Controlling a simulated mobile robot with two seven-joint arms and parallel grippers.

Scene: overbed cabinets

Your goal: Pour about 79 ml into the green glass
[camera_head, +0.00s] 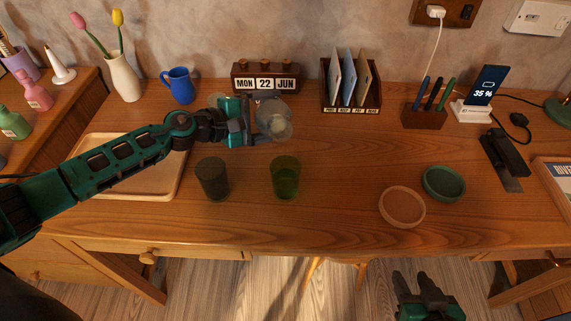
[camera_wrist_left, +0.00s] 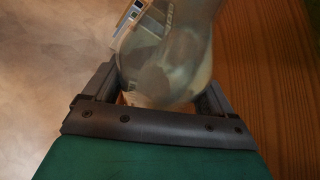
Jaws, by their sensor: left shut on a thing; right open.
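The green glass (camera_head: 285,177) stands upright on the wooden desk, right of a dark grey glass (camera_head: 212,178). My left gripper (camera_head: 254,121) is shut on a clear, see-through vessel (camera_head: 274,118) behind the green glass. The vessel also shows between the fingers in the left wrist view (camera_wrist_left: 168,55). I cannot tell how much liquid is in it, and no stream shows. My right gripper (camera_head: 427,287) is open and empty in front of the desk's front edge, low at the bottom of the head view.
A wooden tray (camera_head: 150,188) lies under my left arm. A pink dish (camera_head: 402,207) and a green dish (camera_head: 444,183) sit to the right. A date block (camera_head: 265,77), blue mug (camera_head: 179,86) and letter rack (camera_head: 350,86) stand at the back.

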